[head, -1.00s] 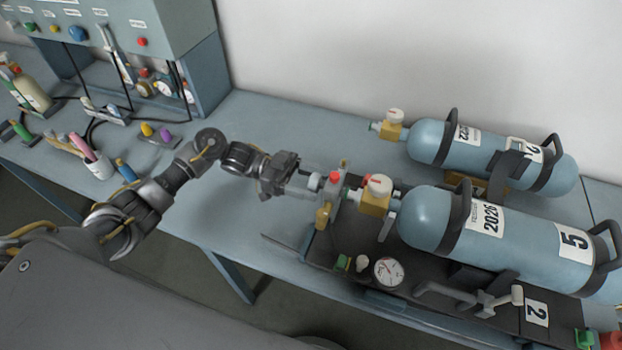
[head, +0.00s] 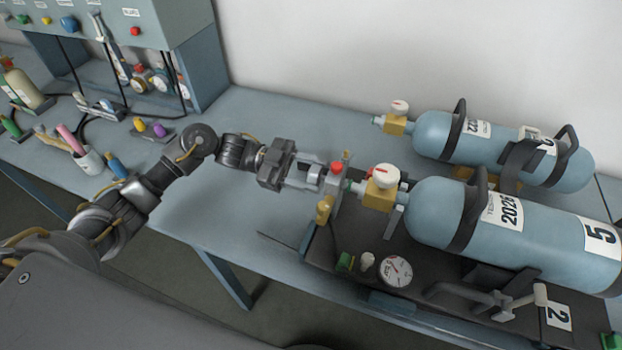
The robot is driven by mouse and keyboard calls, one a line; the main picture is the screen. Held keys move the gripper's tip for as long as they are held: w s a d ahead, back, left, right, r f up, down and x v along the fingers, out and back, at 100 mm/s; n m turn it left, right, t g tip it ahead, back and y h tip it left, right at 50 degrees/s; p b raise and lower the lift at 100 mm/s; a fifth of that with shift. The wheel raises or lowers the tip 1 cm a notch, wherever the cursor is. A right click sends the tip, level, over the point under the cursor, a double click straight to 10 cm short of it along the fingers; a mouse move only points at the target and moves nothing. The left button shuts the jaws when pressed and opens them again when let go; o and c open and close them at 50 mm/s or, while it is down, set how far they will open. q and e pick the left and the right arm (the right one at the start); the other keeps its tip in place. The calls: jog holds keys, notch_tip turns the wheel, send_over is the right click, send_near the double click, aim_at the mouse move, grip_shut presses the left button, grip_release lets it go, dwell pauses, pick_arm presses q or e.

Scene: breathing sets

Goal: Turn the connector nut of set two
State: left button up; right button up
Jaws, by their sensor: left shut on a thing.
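Set two is a black tray (head: 400,262) with a "2" label, holding a large blue cylinder (head: 440,215) marked 2026 and 5. A brass valve (head: 378,200) with a white and red knob sits at the cylinder's left end. Left of the valve is a grey block with a red button (head: 337,168). My left gripper (head: 318,178) comes in from the left, level with the valve. Its fingers are shut on the connector nut (head: 321,176) at the block's left side; the fingers partly hide the nut. My right gripper is not in view.
A second blue cylinder (head: 440,132) with a brass valve (head: 396,122) lies behind. A pressure gauge (head: 396,271) lies on the tray's front. A test cabinet (head: 180,25), bottles and a pen cup (head: 88,162) stand at left. The table (head: 270,115) is clear behind my gripper.

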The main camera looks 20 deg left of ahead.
pick_arm(q)
jog(key=o, duration=1)
jog(key=a+b, duration=0.1)
jog(key=a, duration=0.2)
jog(key=a+b, duration=0.2)
jog(key=a, duration=0.2)
jog(key=a+b, duration=0.1)
jog(key=a, duration=0.3)
jog(key=shift+w, duration=0.4)
jog(key=shift+r, duration=0.15)
